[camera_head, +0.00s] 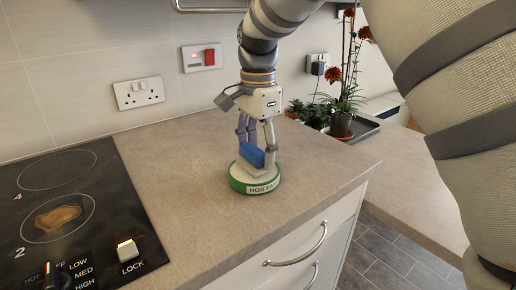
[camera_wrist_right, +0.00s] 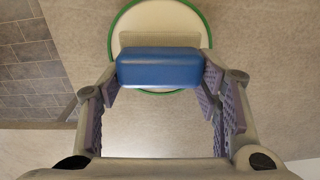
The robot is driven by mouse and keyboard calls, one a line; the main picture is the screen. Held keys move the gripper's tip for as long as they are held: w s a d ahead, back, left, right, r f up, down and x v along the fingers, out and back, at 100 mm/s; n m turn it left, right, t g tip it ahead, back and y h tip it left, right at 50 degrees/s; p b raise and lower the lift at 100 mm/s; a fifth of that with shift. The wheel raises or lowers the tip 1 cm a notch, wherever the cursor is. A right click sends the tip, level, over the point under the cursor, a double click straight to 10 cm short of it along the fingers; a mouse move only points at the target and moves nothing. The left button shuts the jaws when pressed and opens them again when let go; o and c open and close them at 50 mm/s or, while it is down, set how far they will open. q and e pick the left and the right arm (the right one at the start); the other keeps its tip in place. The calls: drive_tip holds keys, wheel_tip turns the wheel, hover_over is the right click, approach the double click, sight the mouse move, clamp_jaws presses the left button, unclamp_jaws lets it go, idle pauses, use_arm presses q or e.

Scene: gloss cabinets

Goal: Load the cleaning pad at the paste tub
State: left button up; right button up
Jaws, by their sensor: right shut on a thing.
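The paste tub (camera_head: 262,185) is a low round tub with a green rim and a "HOB PA..." label, standing on the worktop. In the right wrist view the tub (camera_wrist_right: 131,20) shows a pale inside. The cleaning pad has a blue back (camera_head: 252,155) and a pale underside; the blue part also shows in the right wrist view (camera_wrist_right: 159,68). My right gripper (camera_head: 255,148) points down over the tub, shut on the pad. The pad is over or in the tub; I cannot tell whether it touches the paste. My left gripper is not in view.
The black hob (camera_head: 110,215) at left has a brown stain (camera_head: 58,217) on one ring and a lock switch (camera_head: 128,250). Potted plants (camera_head: 341,122) stand at the back right. The worktop (camera_head: 185,165) around the tub is clear. Its front edge is above drawers with handles (camera_head: 297,258).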

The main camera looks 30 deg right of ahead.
sight(258, 147)
drive_tip(key=shift+f, duration=0.55)
idle(0.9)
drive_tip(key=shift+r, duration=3.6)
